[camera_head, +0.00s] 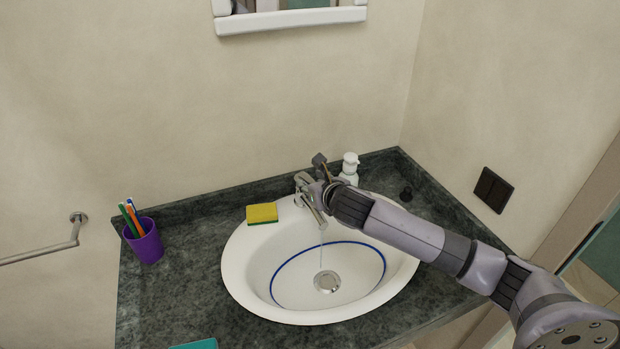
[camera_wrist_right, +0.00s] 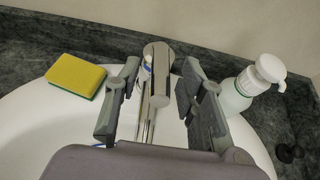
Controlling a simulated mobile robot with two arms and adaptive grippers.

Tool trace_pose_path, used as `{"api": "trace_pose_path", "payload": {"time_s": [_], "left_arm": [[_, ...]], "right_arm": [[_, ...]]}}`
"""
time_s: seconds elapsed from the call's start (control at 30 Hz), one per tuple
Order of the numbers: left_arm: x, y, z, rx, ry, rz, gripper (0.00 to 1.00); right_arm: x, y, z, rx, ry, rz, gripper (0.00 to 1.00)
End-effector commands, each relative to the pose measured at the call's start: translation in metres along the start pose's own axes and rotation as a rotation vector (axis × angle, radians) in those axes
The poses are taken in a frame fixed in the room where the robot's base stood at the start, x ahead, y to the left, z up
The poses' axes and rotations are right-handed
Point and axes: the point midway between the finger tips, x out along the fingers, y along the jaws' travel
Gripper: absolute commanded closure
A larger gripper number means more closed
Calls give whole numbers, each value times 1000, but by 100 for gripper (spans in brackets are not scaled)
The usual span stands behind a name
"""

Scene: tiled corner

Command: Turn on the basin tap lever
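The chrome basin tap (camera_head: 306,190) stands at the back rim of the white oval basin (camera_head: 240,270). A thin pale streak like running water drops from its spout toward the drain. My right gripper (camera_head: 322,178) is at the tap, coming from the right. In the right wrist view, its fingers (camera_wrist_right: 160,78) are open, one on each side of the tap lever (camera_wrist_right: 159,75). A gap shows on both sides of the lever; whether any lower part touches is hidden. My left gripper is not in view.
A yellow-green sponge (camera_head: 262,213) lies on the rim left of the tap. A white soap dispenser (camera_head: 350,168) stands close behind my right gripper. A purple cup (camera_head: 147,242) with pens stands on the left of the dark counter (camera_head: 185,300). A wall mirror (camera_head: 290,20) hangs above.

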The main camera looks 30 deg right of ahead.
Motion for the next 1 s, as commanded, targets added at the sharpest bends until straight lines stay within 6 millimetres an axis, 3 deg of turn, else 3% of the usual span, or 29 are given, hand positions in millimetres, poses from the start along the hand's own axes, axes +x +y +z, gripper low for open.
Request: {"api": "trace_pose_path", "payload": {"time_s": [0.17,0.7,1.0], "left_arm": [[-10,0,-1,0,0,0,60],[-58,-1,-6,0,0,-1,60],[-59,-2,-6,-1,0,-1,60]], "right_arm": [[-10,0,2,-2,3,-1,63],[-74,0,2,-2,3,0,63],[-80,0,-1,0,2,0,63]]}}
